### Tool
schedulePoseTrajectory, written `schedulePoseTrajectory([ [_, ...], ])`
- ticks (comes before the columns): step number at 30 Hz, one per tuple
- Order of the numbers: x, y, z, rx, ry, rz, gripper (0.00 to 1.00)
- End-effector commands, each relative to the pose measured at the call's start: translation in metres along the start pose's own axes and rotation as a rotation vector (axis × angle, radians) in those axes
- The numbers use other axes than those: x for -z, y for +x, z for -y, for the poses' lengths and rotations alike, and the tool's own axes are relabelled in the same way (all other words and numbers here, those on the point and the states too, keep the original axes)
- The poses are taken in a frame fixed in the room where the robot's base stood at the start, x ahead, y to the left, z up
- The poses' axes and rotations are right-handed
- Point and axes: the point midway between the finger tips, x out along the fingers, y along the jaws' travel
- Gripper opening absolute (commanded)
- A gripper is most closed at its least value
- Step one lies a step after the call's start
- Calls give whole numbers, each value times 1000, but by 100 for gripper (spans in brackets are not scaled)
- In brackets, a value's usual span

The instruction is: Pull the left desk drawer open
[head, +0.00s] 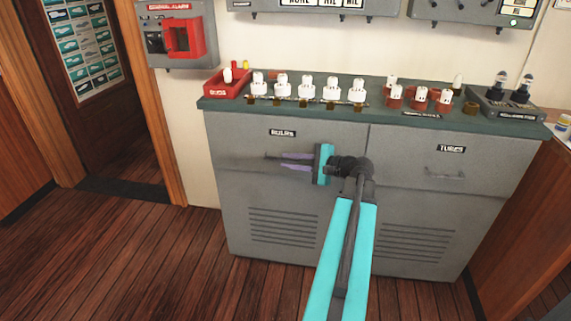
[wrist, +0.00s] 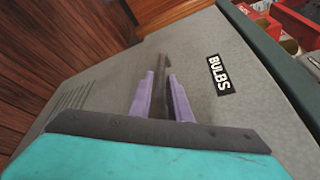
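The left drawer (head: 240,142) is a grey front labelled BULBS in the cabinet under the green top, and it looks flush with the cabinet. Its label also shows in the wrist view (wrist: 220,75). My gripper (head: 282,161) is in front of this drawer, with its purple fingers pointing left. In the wrist view my gripper (wrist: 161,74) has its fingers apart, with the dark drawer handle (wrist: 163,62) running between them. I see no firm grip on the handle. The fingers and gripper body hide much of the handle in the head view.
A TUBES drawer with a handle (head: 445,175) is to the right. The green top (head: 375,98) holds a red tray (head: 226,84), several white bulbs and red-based parts. Louvred panels are below. The wooden floor (head: 150,260) in front and left is clear.

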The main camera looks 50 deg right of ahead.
Motion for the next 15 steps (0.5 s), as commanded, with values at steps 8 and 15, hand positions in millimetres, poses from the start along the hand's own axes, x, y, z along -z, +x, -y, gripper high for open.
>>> schedulePoseTrajectory([
  [8, 0, 11, 0, 0, 0, 1, 17],
  [15, 0, 11, 0, 0, 0, 1, 14],
])
